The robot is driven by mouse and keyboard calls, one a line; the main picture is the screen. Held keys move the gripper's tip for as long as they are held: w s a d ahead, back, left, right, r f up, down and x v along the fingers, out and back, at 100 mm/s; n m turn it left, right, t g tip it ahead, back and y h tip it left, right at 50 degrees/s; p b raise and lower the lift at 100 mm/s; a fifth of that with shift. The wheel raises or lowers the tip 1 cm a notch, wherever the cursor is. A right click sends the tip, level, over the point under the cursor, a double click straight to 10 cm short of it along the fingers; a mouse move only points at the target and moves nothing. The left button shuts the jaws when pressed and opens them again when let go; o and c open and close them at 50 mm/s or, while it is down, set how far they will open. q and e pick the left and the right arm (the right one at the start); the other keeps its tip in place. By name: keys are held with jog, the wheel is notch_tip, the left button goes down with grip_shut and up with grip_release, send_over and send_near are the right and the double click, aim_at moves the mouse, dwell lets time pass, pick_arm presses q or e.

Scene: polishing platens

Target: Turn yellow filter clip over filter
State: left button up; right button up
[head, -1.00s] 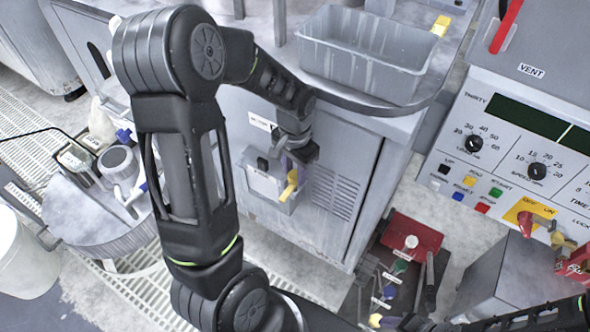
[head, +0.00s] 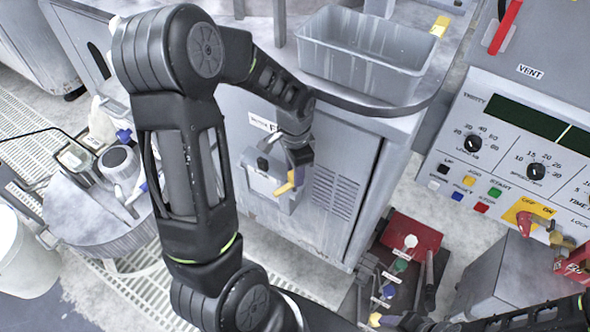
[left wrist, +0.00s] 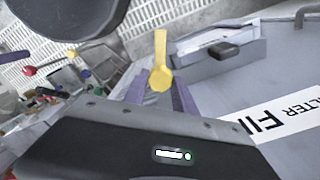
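The yellow filter clip (head: 286,186) is on the front of the grey filter box (head: 262,186), on the cabinet's side. Its free end points down and to the left in the head view. My left gripper (head: 299,157) reaches it from above. In the left wrist view the clip (left wrist: 159,62) stands between the two purplish fingertips (left wrist: 159,88), which close in on its rounded end. Contact is hard to see, but the fingers look shut on it. A "FILTER" label (left wrist: 285,117) lies to the right. My right arm (head: 530,317) shows at the bottom right; its fingers cannot be made out.
A grey tub (head: 365,60) stands on the cabinet top above the gripper. A control panel (head: 535,130) is at the right. A red-and-dark unit with coloured valve handles (head: 408,245) is on the floor. A round metal drum (head: 95,212) stands at the left.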

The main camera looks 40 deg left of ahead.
pick_arm(q)
jog(key=o, duration=0.5)
jog(key=shift+c, duration=0.2)
jog(key=shift+r, duration=0.15)
notch_tip(320, 180, up, 8)
jog(key=shift+f+p, duration=0.2)
jog(key=shift+p, duration=0.1)
